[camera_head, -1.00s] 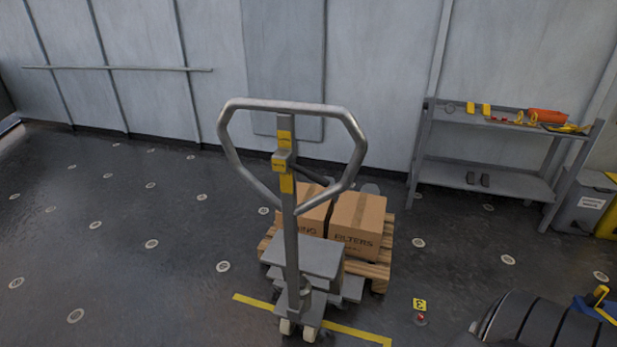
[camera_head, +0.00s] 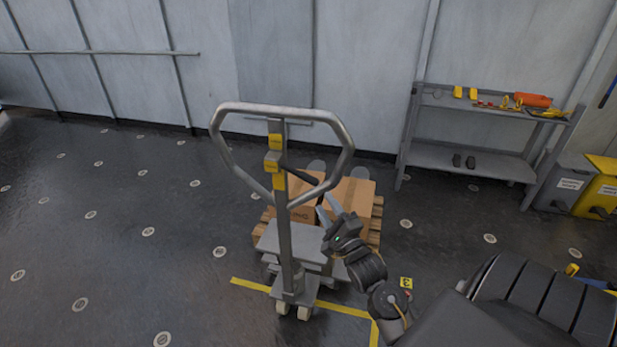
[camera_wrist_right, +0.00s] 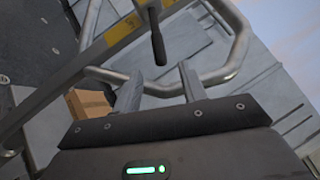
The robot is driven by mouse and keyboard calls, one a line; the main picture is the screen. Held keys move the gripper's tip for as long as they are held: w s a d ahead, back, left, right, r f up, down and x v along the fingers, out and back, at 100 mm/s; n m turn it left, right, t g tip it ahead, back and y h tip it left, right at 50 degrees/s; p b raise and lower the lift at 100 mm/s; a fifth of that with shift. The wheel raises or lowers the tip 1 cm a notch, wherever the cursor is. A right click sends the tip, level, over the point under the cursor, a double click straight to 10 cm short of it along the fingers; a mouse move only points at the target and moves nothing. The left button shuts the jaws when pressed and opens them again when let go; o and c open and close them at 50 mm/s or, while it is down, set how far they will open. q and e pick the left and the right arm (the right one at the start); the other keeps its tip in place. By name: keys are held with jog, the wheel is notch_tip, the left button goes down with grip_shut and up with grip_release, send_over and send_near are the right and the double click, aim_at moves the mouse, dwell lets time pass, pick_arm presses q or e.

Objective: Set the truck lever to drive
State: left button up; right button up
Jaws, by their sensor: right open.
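The pallet truck's grey loop handle (camera_head: 345,135) stands upright on its column, with yellow labels on it. The small black truck lever (camera_head: 303,178) sticks out to the right of the column, below the top of the loop. In the right wrist view the lever (camera_wrist_right: 157,42) hangs beyond the fingertips, roughly between them in the picture. My right gripper (camera_head: 329,207) is open and empty, right of the column and a little below the lever, apart from it. It also shows in the right wrist view (camera_wrist_right: 158,84). My left gripper is not in view.
A wooden pallet (camera_head: 375,212) with cardboard boxes (camera_head: 352,193) sits behind the truck. A grey shelf (camera_head: 475,163) with tools stands at the right wall, beside grey and yellow bins (camera_head: 598,190). Yellow tape (camera_head: 340,309) marks the floor. The floor at left is clear.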

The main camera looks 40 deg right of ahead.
aim_at(311, 183)
jog(key=p+x, duration=0.3)
jog(key=x, duration=0.7)
jog(key=shift+w+d, duration=0.1)
jog(key=shift+w, duration=0.3)
grip_shut()
